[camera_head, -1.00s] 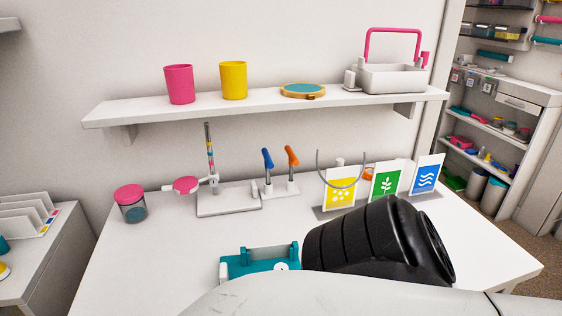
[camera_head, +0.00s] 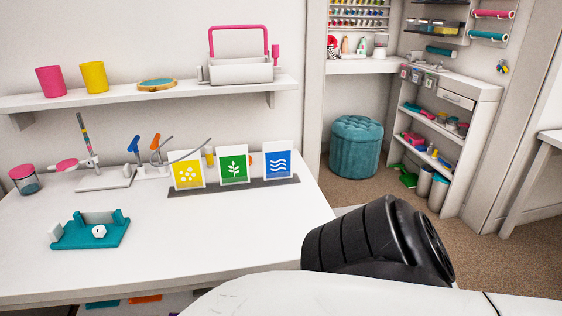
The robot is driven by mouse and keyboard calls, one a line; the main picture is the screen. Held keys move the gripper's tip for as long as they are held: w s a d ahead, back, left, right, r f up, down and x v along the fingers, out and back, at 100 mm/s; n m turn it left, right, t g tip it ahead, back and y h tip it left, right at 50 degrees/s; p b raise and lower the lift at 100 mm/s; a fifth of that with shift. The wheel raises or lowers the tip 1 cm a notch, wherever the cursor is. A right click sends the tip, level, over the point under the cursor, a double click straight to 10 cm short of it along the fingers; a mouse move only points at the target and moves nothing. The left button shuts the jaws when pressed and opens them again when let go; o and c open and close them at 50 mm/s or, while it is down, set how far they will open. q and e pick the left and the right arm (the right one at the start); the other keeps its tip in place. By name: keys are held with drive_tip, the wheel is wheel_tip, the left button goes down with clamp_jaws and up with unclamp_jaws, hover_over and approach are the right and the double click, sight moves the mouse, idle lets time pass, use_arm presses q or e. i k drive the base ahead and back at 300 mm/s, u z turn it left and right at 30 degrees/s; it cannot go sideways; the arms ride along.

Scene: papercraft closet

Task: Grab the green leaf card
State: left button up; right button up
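The green leaf card (camera_head: 233,167) has a white leaf sprig on it and a pale border. It stands upright in a dark grey holder strip (camera_head: 240,186) at the back right of the white table. The yellow card with white dots (camera_head: 187,173) stands to its left, and the blue wave card (camera_head: 277,163) to its right. A thin grey curved wire passes in front of the yellow card's top. A black and white part of my arm fills the lower right, apart from the cards. Neither gripper shows.
A teal tray (camera_head: 88,236) lies on the table's left front. A jar with a pink lid (camera_head: 25,180) and tool stands are behind it. A shelf (camera_head: 130,95) with cups and a caddy hangs above. The table (camera_head: 200,240) is clear in front of the cards. A teal pouf (camera_head: 356,147) stands beyond.

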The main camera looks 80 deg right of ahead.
sight(233, 160)
drive_tip(key=k, duration=0.35)
drive_tip(key=z, duration=1)
